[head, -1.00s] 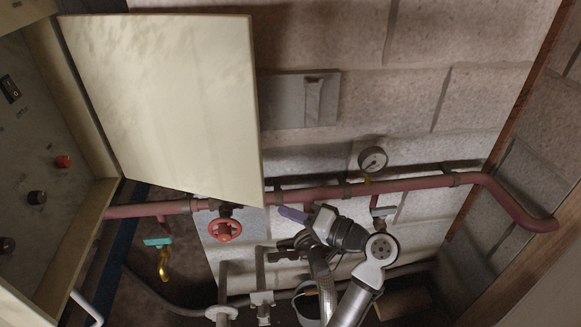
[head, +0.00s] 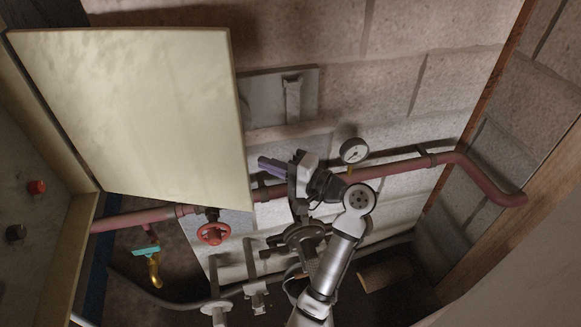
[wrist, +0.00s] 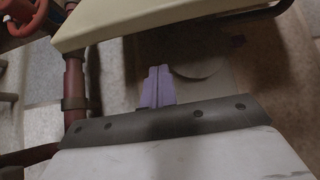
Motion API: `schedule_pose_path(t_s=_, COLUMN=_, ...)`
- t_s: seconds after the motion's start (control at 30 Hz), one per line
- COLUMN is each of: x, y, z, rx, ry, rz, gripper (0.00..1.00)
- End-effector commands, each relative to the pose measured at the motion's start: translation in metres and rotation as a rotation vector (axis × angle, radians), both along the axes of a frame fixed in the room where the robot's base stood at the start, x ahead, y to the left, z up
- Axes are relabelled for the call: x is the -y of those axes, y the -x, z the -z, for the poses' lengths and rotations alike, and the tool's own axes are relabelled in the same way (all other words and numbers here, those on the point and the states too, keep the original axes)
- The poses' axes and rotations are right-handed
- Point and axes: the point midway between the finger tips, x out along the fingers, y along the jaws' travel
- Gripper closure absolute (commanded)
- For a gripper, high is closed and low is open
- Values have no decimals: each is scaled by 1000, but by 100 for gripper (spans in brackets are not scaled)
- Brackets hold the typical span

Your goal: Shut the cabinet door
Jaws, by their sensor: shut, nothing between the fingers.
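The cabinet door (head: 140,115) is a cream panel standing wide open at the upper left in the head view. It is hinged to the cabinet (head: 75,235) at the left edge, whose inside panel has a red and a black knob. My gripper (head: 264,164), with purple fingers, is just right of the door's free edge, over the pipe. In the wrist view its shut, empty fingers (wrist: 156,88) point toward the door's cream edge (wrist: 165,20), with a gap visible in the picture.
A dark red pipe (head: 400,167) runs along the block wall, with a pressure gauge (head: 354,151) and a red valve wheel (head: 213,233). A teal-handled valve (head: 146,250) hangs lower left. A grey wall plate (head: 262,101) is behind the door's edge.

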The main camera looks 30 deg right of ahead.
Motion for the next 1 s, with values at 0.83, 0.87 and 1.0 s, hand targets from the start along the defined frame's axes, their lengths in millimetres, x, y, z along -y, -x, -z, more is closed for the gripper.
schedule_pose_path(t_s=0.83, x=-33, y=18, z=0, rx=1, ry=1, rz=1, gripper=100)
schedule_pose_path(t_s=0.87, x=-33, y=18, z=0, rx=1, ry=1, rz=1, gripper=100)
schedule_pose_path(t_s=1.0, x=-34, y=17, z=0, rx=1, ry=1, rz=2, gripper=100)
